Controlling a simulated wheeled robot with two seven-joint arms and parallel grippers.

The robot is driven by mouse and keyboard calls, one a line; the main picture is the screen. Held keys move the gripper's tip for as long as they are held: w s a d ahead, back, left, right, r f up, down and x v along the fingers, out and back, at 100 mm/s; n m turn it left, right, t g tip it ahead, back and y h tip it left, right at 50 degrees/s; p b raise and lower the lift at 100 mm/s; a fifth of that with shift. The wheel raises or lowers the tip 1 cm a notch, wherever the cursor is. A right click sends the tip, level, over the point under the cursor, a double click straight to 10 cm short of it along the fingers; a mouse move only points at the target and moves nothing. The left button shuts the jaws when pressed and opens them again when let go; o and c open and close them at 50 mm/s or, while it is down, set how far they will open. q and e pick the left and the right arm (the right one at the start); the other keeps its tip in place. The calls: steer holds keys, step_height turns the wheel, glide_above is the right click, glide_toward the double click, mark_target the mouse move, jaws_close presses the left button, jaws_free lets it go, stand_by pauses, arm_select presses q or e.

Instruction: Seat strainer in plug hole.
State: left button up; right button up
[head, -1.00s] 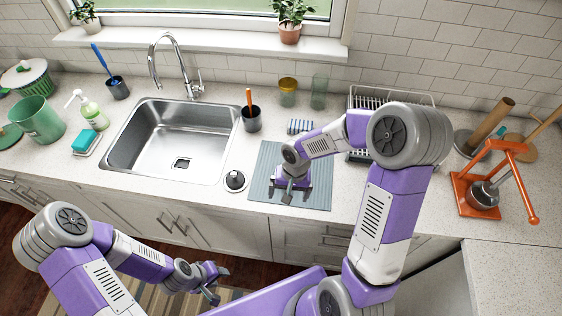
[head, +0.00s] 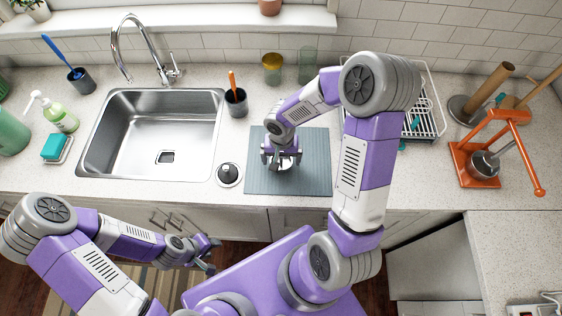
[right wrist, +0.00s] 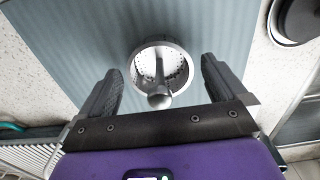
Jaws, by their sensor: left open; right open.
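The strainer (right wrist: 174,54), a small metal basket with holes and a central post ending in a round knob, sits on the blue-grey mat (head: 312,170). In the head view it is mostly hidden under my right gripper (head: 281,158). In the right wrist view my right gripper (right wrist: 160,78) is open, with one finger on each side of the strainer and gaps to both. My left gripper (head: 207,254) is open and empty, in front of the counter.
A round stopper with a black knob (head: 228,173) lies between sink and mat. A dark cup with an orange-handled tool (head: 236,102) stands behind it. A faucet (head: 160,68) rises behind the sink. A dish rack (head: 425,110) and an orange stand (head: 478,165) are at right.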

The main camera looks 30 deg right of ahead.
steer(key=shift+c, duration=0.4)
steer(key=c, duration=1.2)
